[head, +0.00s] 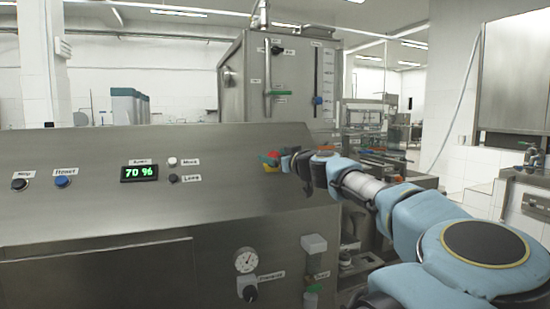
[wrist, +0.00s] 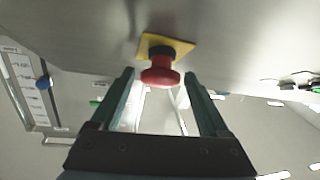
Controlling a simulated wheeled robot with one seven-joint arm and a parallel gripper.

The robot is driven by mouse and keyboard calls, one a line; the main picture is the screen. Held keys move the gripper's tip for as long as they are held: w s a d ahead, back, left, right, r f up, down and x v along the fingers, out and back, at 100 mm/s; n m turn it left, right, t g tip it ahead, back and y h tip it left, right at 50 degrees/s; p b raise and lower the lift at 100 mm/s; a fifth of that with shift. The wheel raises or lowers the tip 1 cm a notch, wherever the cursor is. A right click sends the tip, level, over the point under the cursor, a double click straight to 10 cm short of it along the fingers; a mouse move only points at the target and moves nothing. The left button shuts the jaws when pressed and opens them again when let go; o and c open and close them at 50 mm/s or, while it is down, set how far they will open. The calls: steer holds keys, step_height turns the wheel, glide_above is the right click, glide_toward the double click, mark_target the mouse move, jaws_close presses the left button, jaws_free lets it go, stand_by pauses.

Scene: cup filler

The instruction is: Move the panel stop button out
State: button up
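The panel stop button (wrist: 160,77) is a red mushroom head on a black collar, set on a yellow square plate (wrist: 182,43) in the wrist view. In the head view the red button (head: 272,156) shows at the panel's right part, with my gripper (head: 285,160) right beside it and partly hiding it. In the wrist view my gripper (wrist: 160,78) is open, with one finger on each side of the red head. Gaps show between the head and both fingers. I cannot tell how deep the button is pressed.
The steel panel (head: 90,215) carries a green display (head: 140,173) reading 70 %, a blue button (head: 62,181), a black button (head: 19,184), small white and black knobs, and a gauge (head: 246,260). A tall steel cabinet (head: 290,85) stands behind it.

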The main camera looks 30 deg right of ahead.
steer(key=shift+o, duration=0.2)
steer(key=shift+s+d+f, duration=0.1)
steer(key=shift+s, duration=0.4)
steer(key=s+b, duration=0.3)
steer(key=s, duration=0.6)
steer(key=shift+s+d+b, duration=0.15)
steer(key=shift+s+b, duration=0.15)
steer(key=shift+s, duration=0.1)
